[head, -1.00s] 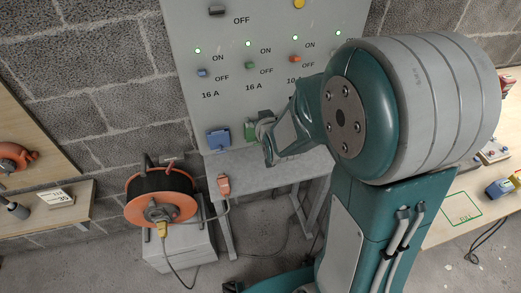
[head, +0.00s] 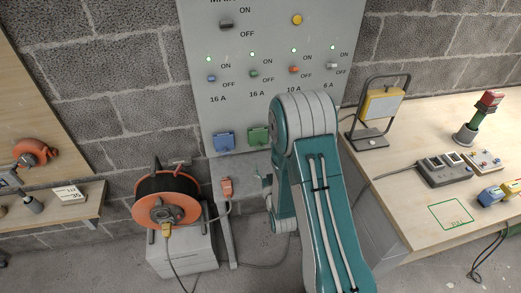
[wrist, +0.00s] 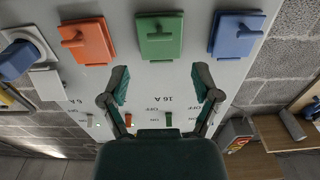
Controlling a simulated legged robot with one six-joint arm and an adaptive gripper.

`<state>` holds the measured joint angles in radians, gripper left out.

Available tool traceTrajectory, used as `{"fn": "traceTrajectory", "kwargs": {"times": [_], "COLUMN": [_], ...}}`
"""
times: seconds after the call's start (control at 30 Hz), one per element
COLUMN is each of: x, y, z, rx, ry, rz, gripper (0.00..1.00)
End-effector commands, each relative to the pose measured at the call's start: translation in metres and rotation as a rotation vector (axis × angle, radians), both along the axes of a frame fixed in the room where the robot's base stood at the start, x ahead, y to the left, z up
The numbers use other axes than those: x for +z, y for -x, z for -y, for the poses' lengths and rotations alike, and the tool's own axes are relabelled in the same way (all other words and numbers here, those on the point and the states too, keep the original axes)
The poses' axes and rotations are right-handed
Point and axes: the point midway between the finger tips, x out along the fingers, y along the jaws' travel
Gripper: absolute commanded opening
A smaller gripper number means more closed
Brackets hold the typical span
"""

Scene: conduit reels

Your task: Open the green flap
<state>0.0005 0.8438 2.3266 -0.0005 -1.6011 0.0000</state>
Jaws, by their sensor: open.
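The green flap (head: 259,136) is low on the grey panel, right of a blue flap (head: 224,141), and looks shut. In the wrist view the green flap (wrist: 160,40) shows at top centre, with a small raised tab on its face. My gripper (wrist: 161,86) is open and empty, its two fingers spread apart below the flap in that picture and not touching it. In the head view my gripper (head: 266,181) shows only in part below the green flap, mostly hidden by my arm.
An orange flap (wrist: 84,40) and the blue flap (wrist: 236,34) flank the green one in the wrist view. A blue plug (wrist: 16,60) is at far left there. An orange cable reel (head: 167,203) stands below the panel. A workbench (head: 405,205) is at the right.

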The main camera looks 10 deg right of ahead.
Motion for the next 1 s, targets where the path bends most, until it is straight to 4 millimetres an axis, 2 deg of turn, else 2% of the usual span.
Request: {"fn": "traceTrajectory", "kwargs": {"times": [0.2, 0.4, 0.57, 0.83, 0.87, 0.9, 0.97, 1.0], "x": [0.001, 0.0, 0.001, 0.0, 0.0, 0.0, 0.0, 0.001], "y": [-0.042, -0.073, -0.084, -0.085, -0.085, -0.085, -0.085, -0.085], "z": [0.0, 0.0, 0.0, 0.0, 0.0, 0.0, 0.0, 0.0], "rx": [0.0, 0.0, 0.0, 0.0, 0.0, 0.0, 0.0, 0.0], "ry": [0.0, 0.0, 0.0, 0.0, 0.0, 0.0, 0.0, 0.0], "rz": [0.002, 0.001, 0.0, -0.001, -0.001, -0.001, -0.001, -0.001], "gripper": [0.8, 0.8, 0.8, 0.8, 0.67, 0.49, 0.22, 0.04]}}
